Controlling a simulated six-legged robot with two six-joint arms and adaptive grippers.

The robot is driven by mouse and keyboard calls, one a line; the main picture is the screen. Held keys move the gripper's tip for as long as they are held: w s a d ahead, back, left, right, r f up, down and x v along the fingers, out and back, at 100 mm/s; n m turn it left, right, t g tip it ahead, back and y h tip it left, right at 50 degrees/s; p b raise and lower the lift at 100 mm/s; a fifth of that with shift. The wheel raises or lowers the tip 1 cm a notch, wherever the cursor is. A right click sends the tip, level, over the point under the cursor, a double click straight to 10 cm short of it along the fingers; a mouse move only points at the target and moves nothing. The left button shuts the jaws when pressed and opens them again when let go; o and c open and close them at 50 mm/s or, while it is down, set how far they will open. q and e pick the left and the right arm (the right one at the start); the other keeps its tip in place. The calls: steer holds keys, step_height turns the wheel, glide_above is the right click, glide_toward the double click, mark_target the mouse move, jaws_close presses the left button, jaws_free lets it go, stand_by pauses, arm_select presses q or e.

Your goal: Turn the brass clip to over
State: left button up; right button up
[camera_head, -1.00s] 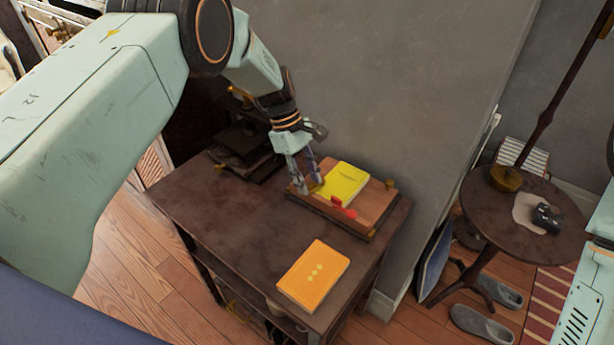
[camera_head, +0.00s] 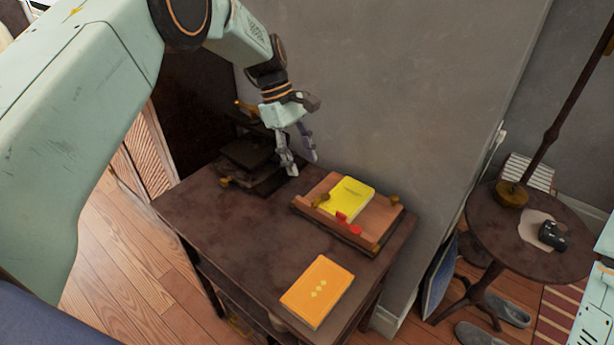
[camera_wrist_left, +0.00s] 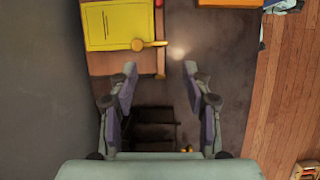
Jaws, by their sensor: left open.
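The brass clip (camera_head: 321,200) sits at the left edge of a wooden stand (camera_head: 372,232) that holds a yellow book (camera_head: 352,193). In the left wrist view the clip (camera_wrist_left: 150,44) lies sideways, its round end overlapping the near edge of the yellow book (camera_wrist_left: 115,25) and its other end reaching past the book's corner. My left gripper (camera_head: 303,167) is open and empty, above and left of the stand, apart from the clip. Its open fingers (camera_wrist_left: 160,70) also show in the left wrist view. My right gripper is out of view; part of my right arm shows at the right edge.
The stand is on a dark table (camera_head: 225,220) against a grey wall. A red piece (camera_head: 342,216) is at the yellow book's near edge. An orange book (camera_head: 317,291) lies at the table's front. A dark stepped object (camera_head: 250,160) stands at the back left. The table's left middle is clear.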

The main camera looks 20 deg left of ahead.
arm_select(q)
steer(key=shift+v, duration=1.4)
